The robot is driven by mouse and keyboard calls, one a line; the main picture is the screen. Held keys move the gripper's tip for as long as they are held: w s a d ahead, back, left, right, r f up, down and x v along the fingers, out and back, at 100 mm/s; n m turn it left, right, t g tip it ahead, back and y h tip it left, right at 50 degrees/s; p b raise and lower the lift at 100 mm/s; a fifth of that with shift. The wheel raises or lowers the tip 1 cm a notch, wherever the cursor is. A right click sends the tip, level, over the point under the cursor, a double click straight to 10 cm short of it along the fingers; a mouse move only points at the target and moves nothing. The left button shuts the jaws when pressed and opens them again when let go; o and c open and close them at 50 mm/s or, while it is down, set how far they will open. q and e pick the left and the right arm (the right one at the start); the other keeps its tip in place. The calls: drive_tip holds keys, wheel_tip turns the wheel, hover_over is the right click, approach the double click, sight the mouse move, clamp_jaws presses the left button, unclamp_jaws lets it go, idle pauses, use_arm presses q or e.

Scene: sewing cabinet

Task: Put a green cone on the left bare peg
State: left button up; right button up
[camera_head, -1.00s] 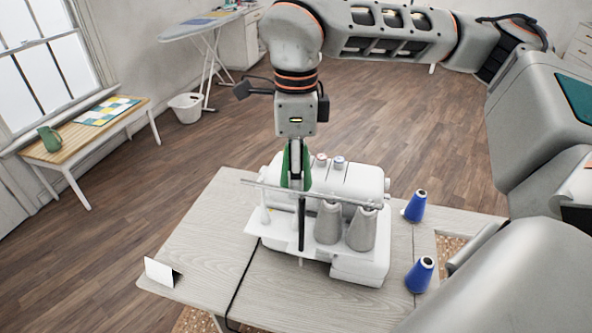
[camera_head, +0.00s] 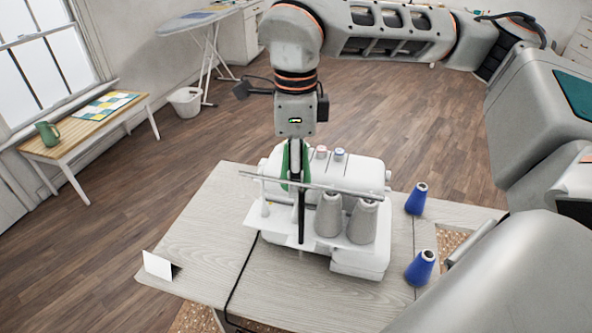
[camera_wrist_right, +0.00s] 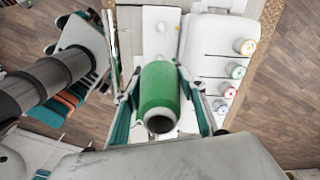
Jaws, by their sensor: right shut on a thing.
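My right gripper (camera_head: 296,165) is shut on a green cone (camera_head: 285,165) above the left part of the white sewing machine (camera_head: 352,178). In the right wrist view, the cone (camera_wrist_right: 159,92) sits between the two fingers, its hollow end facing the camera. A short white bare peg (camera_head: 264,208) stands at the left of the machine's thread stand, left of and below the gripper. I cannot tell the gap between the cone and the stand. My left gripper is not in view.
Two grey cones (camera_head: 328,216) stand right of the gripper. A thin horizontal rail (camera_head: 335,194) and a dark upright post (camera_head: 301,215) are close to the gripper. Two blue cones (camera_head: 419,267) stand on the table (camera_head: 205,245) at the right. A white card (camera_head: 158,265) stands front left.

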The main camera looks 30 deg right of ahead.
drive_tip(key=o, duration=1.2)
drive_tip(key=shift+s+a, duration=0.1)
wheel_tip(320, 180, up, 21)
drive_tip(key=p, duration=0.5)
idle(0.3)
